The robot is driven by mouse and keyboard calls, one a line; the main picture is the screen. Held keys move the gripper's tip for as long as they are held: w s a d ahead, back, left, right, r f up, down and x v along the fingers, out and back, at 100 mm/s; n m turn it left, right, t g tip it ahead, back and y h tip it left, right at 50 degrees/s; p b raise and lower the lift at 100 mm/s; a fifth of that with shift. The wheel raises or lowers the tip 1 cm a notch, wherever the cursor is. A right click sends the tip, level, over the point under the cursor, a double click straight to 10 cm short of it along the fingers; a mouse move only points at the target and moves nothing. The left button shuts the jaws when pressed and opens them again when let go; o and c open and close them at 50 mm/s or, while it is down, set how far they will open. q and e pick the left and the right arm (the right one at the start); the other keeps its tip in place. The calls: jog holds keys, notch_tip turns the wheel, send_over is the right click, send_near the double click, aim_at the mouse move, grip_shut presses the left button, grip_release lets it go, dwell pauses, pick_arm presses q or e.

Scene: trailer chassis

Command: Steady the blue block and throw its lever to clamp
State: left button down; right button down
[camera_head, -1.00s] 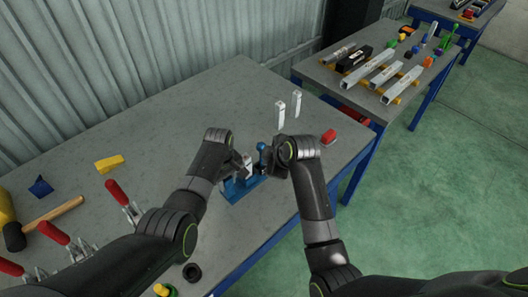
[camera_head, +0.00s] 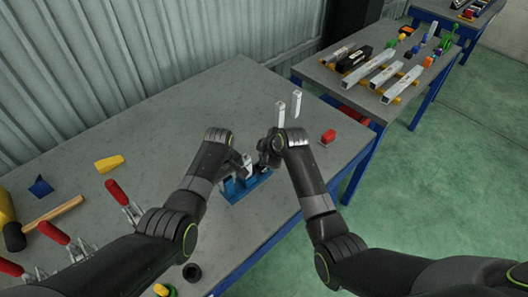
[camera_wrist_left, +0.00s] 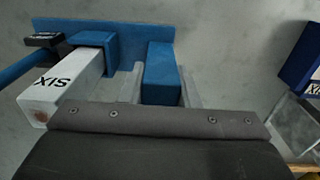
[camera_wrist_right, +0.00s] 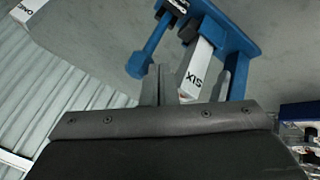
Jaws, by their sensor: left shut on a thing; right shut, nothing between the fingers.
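The blue block (camera_head: 250,187) sits on the near bench, a white square bar marked XIS (camera_wrist_left: 55,90) in it. My left gripper (camera_head: 243,174) is shut on an upright blue part of the block (camera_wrist_left: 162,75), one finger on each side. In the head view my right gripper (camera_head: 265,160) hides most of the lever.
Red-handled toggle clamps (camera_head: 122,198), a hammer (camera_head: 50,215) and a yellow wedge (camera_head: 109,163) lie to the left. The bench's middle is clear.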

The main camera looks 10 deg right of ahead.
jog(key=shift+w+d, duration=0.2)
jog(key=shift+d, duration=0.15)
jog(key=w+d+f, duration=0.4)
jog(key=w+d, duration=0.2)
jog(key=d, duration=0.2)
jog(key=shift+w+d, duration=0.2)
jog(key=shift+d, duration=0.15)
dwell(0.4)
jog(key=shift+s+a+f, duration=0.15)
jog(key=shift+s+a, duration=0.4)
jog(key=shift+a, duration=0.15)
dwell(0.3)
